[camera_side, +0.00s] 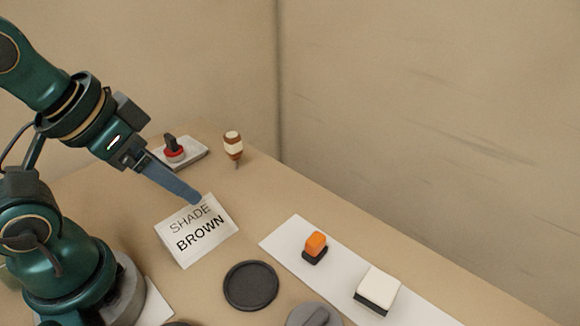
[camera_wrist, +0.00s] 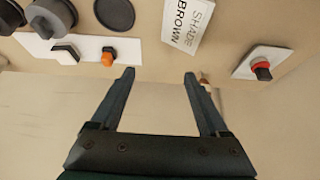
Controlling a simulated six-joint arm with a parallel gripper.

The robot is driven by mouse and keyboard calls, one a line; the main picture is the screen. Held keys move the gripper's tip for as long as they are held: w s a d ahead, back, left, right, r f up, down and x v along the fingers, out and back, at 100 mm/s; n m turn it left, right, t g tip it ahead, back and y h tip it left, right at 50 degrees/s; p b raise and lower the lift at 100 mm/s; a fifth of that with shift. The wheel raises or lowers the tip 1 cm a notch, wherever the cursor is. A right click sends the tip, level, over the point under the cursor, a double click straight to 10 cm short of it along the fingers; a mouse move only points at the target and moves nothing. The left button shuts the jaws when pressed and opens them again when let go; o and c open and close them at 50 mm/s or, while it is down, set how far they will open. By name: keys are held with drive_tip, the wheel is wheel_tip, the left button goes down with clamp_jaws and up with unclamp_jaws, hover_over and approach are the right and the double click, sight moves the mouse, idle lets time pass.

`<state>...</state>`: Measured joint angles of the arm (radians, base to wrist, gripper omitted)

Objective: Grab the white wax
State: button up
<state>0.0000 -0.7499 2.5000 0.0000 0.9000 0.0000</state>
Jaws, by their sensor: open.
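A white block with a black base (camera_side: 378,288), which looks like the white wax, sits on a white strip (camera_side: 420,313) at the lower right of the side view. In the wrist view the white block (camera_wrist: 64,55) is at the upper left. My gripper (camera_side: 192,200) is open and empty, in the air near the sign in the side view. The wrist view shows its two fingers (camera_wrist: 159,73) spread apart, with nothing between them. The block is well to the right of my gripper in the side view.
An orange block with a dark base (camera_side: 315,244) shares the strip. A "SHADE BROWN" sign (camera_side: 196,231) stands near my gripper. A black disc (camera_side: 250,286) and grey round item (camera_side: 314,315) lie in front. Behind are a red-and-black item (camera_side: 175,151) and brown-and-white tool (camera_side: 233,145).

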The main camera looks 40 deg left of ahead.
drive_tip(key=o, duration=0.3)
